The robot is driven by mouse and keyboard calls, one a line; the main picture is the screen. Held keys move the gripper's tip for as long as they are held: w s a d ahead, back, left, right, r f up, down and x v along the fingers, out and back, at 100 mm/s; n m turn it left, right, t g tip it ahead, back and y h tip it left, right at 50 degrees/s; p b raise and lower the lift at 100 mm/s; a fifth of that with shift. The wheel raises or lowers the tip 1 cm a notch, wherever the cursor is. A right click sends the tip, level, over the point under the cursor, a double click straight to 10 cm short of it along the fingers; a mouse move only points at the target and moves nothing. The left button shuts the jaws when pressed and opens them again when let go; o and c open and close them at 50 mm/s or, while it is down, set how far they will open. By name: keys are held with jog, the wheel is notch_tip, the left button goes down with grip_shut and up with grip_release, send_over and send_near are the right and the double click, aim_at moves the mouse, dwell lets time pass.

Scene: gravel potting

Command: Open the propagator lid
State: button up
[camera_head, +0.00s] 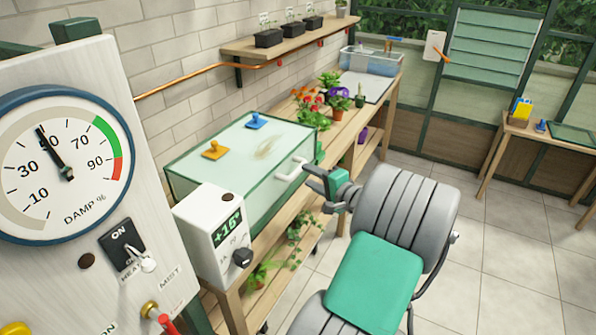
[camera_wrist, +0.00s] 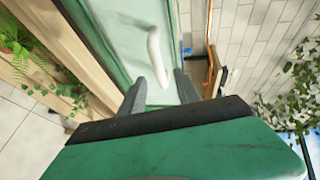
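The propagator (camera_head: 262,205) is a green-framed box on the wooden bench, with a pale translucent lid (camera_head: 225,172) lying shut on it. A white curved handle (camera_head: 290,168) is on the lid's right side. Orange (camera_head: 213,150) and blue (camera_head: 257,121) knobs sit on the lid's top. My gripper (camera_head: 312,176) is just right of the handle, pointing at it. In the wrist view, the white handle (camera_wrist: 156,57) stands ahead, roughly between the two dark fingertips (camera_wrist: 163,88), which are spread apart with nothing between them. I cannot tell the exact gap to the handle.
A thermostat box (camera_head: 215,235) reading +15° stands before the propagator. A panel with a damp gauge (camera_head: 62,165) fills the left. Potted flowers (camera_head: 320,100) stand behind the propagator on the bench. A shelf (camera_head: 290,37) with black pots is above. Tiled floor (camera_head: 510,240) is clear at right.

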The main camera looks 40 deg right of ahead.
aim_at(298, 168)
jog(key=x, duration=0.6)
jog(key=shift+w+f+p, duration=0.1)
jog(key=shift+w+p, duration=0.1)
jog(key=shift+p, duration=0.1)
jog(key=shift+a, duration=0.1)
jog(key=shift+c, duration=0.5)
grip_shut()
dwell(0.4)
